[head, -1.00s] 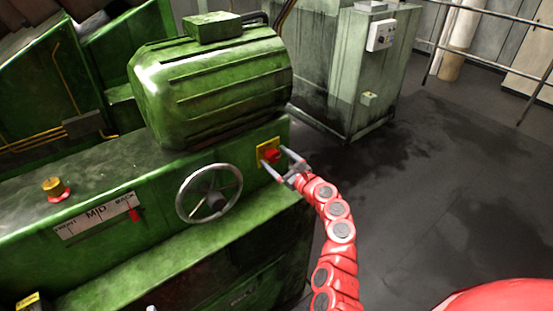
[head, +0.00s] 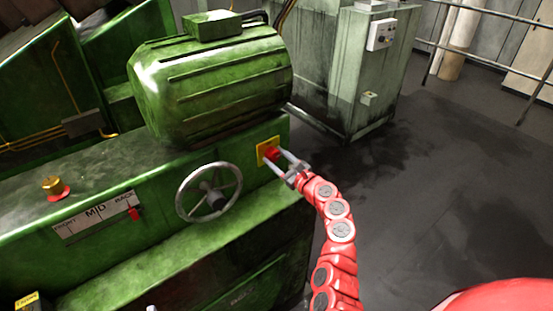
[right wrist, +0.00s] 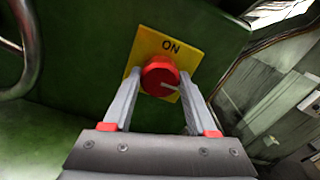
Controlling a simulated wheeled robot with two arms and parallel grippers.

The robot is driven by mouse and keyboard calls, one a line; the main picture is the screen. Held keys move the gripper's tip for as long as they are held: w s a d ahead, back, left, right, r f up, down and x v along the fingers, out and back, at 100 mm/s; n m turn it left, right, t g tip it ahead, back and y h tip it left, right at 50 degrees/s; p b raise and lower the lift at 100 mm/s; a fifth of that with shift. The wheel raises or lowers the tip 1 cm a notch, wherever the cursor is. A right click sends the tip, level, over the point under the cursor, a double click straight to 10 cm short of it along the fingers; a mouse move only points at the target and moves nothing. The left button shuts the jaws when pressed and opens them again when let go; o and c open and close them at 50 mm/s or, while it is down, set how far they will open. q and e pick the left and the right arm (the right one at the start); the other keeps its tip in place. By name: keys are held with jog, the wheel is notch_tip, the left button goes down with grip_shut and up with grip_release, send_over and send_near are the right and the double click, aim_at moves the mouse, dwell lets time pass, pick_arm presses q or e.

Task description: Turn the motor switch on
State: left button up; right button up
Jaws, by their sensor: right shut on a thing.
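The motor switch is a red round knob (right wrist: 159,76) on a yellow plate (right wrist: 188,52) marked ON. In the head view the knob (head: 271,153) and its plate (head: 262,149) sit on the green machine's front, right of the handwheel. A pale mark on the knob points right and slightly down in the right wrist view. My right gripper (right wrist: 158,80) has one finger on each side of the knob and is shut on it. In the head view the right gripper (head: 277,158) reaches the knob from the lower right. My left gripper is not in view.
A grey handwheel (head: 209,193) stands out from the machine just left of the switch. A green motor (head: 212,85) sits above it. The floor at right is clear.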

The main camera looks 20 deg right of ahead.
jog(key=n+b, duration=0.4)
jog(key=n, duration=0.1)
jog(key=shift+f+b, duration=0.25)
jog(key=shift+b, duration=0.05)
jog(key=n+b, duration=1)
jog(key=shift+f, duration=0.1)
jog(key=shift+r+n+b, duration=0.2)
jog(key=shift+n+b, duration=1.05)
jog(key=shift+n, duration=0.05)
jog(key=o, duration=1.4)
jog(key=shift+r, duration=0.1)
jog(key=shift+c, duration=0.2)
jog(key=v, duration=1.7)
jog(key=shift+s+b, duration=0.2)
jog(key=shift+b, duration=0.25)
